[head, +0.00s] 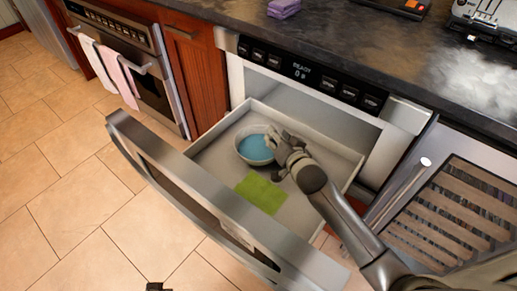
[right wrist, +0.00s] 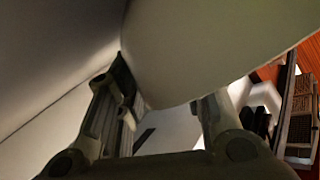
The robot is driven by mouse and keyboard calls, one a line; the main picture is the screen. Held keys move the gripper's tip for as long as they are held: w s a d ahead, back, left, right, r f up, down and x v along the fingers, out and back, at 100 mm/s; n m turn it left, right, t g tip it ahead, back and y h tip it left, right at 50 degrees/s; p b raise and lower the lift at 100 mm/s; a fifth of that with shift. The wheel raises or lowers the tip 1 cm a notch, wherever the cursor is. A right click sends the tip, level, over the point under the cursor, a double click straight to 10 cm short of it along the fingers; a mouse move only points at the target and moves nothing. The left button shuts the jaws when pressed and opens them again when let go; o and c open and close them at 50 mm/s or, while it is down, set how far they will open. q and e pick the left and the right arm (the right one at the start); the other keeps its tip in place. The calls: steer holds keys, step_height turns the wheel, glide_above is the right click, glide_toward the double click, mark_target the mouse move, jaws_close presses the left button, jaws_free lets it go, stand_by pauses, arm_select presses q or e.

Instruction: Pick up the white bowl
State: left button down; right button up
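The white bowl (head: 243,150) sits in the pulled-out microwave drawer (head: 216,158), toward its back left, with a blue interior or contents. My right gripper (head: 273,158) is at the bowl's right side, down inside the drawer. In the right wrist view a large smooth pale surface, likely the bowl (right wrist: 210,45), fills the top. There the two fingers of my right gripper (right wrist: 165,95) stand apart, close to its lower edge. I cannot tell whether they touch it. A small dark tip at the bottom edge of the head view may be my left gripper (head: 157,286); its fingers are not readable.
A green square (head: 262,193) lies on the drawer floor in front of the bowl. The drawer's thick front panel (head: 205,200) stands toward me. A dark counter (head: 350,45) runs above, with a purple sponge-like item (head: 284,8). A wine cooler (head: 455,205) is at right.

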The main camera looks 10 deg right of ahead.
jaws_close()
steer(key=shift+r, duration=0.1)
steer(key=shift+r, duration=0.1)
stand_by(0.3)
